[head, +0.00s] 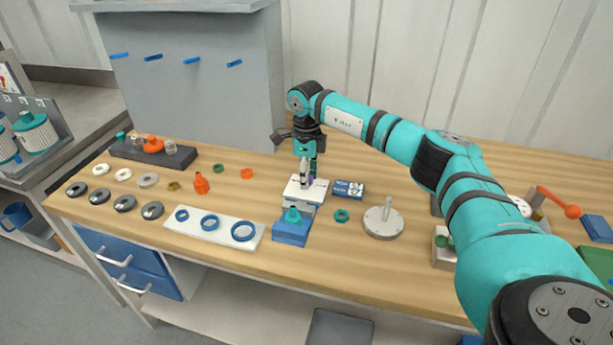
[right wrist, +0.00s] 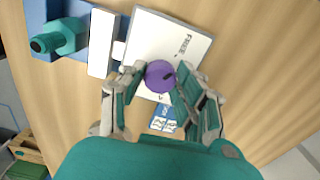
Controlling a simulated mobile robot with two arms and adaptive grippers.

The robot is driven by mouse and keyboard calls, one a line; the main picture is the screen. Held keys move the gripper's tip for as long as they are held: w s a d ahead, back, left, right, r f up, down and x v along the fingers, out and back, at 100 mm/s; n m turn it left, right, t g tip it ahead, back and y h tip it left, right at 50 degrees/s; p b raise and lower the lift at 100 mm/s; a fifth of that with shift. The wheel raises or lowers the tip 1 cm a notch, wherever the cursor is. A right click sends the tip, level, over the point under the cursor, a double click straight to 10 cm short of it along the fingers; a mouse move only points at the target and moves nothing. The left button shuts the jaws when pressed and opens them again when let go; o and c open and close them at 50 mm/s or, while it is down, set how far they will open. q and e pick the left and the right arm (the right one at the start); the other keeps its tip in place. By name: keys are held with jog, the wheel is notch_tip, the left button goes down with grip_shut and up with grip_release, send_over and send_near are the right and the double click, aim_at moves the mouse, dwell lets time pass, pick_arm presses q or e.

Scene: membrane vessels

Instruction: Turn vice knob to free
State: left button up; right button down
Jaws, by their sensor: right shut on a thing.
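The purple knob (right wrist: 158,75) sits on a white plate (right wrist: 150,38) lettered "FREE" at its upper right in the right wrist view. Another marking below the knob is mostly hidden. A small dark mark shows on the knob's right side. My right gripper (right wrist: 152,84) is shut on the knob, one finger on each side. In the head view my right gripper (head: 306,180) points down over the white plate (head: 296,187), and only a bit of purple shows there. The blue vice block (head: 291,236) with a teal part on top stands in front of the plate. My left gripper is not in view.
A blue label card (head: 349,189) lies right of the plate, with a teal ring (head: 341,216) and a grey disc with a post (head: 384,222) nearby. A white tray with blue rings (head: 187,228) is at left. A grey panel (head: 200,90) stands behind.

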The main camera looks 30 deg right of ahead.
jog(key=shift+r, duration=0.1)
jog(key=shift+w, duration=0.1)
dwell(0.3)
jog(key=c, duration=0.9)
grip_release()
jog(key=shift+c, duration=0.2)
notch_tip(320, 180, up, 12)
